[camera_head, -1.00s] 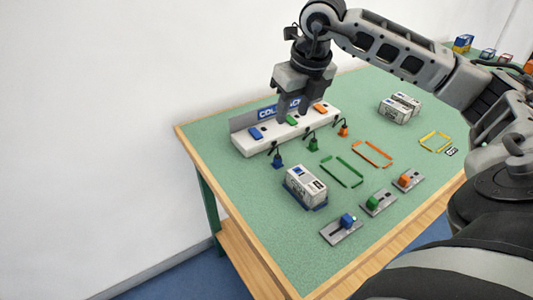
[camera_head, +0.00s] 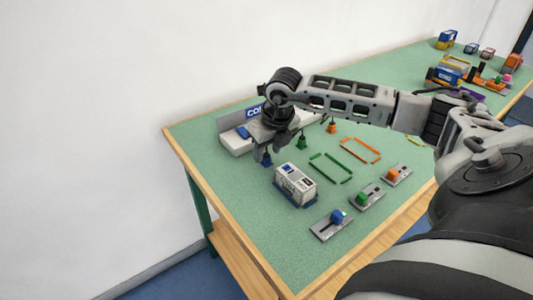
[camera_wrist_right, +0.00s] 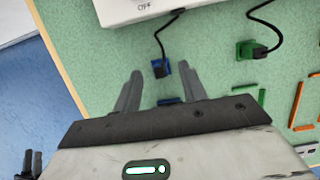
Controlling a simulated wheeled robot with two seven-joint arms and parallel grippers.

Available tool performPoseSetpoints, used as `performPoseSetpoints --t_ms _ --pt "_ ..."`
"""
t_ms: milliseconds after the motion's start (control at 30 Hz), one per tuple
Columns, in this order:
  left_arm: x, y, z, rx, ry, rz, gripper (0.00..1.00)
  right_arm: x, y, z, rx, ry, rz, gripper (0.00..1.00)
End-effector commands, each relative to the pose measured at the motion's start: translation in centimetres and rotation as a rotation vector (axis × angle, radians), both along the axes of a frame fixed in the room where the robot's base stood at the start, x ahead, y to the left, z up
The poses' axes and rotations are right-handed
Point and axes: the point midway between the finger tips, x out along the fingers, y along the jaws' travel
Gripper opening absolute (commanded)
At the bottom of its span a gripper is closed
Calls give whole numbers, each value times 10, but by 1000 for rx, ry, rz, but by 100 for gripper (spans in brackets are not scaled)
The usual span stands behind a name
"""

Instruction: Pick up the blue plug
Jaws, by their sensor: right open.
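The blue plug (camera_head: 266,160) stands on the green table in front of the white socket strip (camera_head: 236,144). In the right wrist view the plug (camera_wrist_right: 160,69) has a black cable running up to the strip (camera_wrist_right: 150,8). My right gripper (camera_head: 272,148) is low over the table at the plug and partly hides the strip. In the right wrist view its open fingers (camera_wrist_right: 160,72) lie on either side of the plug, with gaps to both. I cannot tell the exact height of the fingertips. My left gripper is not clearly in view.
A green plug (camera_head: 301,143) and an orange plug (camera_head: 332,127) stand to the right. A white box on a blue base (camera_head: 296,182) stands in front. Grey sliders with blue (camera_head: 332,224), green and orange knobs line the near edge. Green and orange outlines lie flat.

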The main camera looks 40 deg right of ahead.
Motion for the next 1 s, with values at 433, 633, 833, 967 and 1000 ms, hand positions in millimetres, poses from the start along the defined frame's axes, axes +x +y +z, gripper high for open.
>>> performPoseSetpoints --t_ms 433,633,833,967,1000 --pt "0 0 -3 0 5 0 36 2 0 -10 0 0 1 14" --pt "0 0 -3 1 5 1 36 2 0 -9 0 0 1 0" --pt "0 0 -3 2 5 0 36 2 0 -8 0 -1 1 0" --pt "0 0 -3 1 4 0 36 3 -1 -2 0 -2 0 0" --pt "0 0 -4 1 4 0 36 3 -1 2 0 -3 0 0"
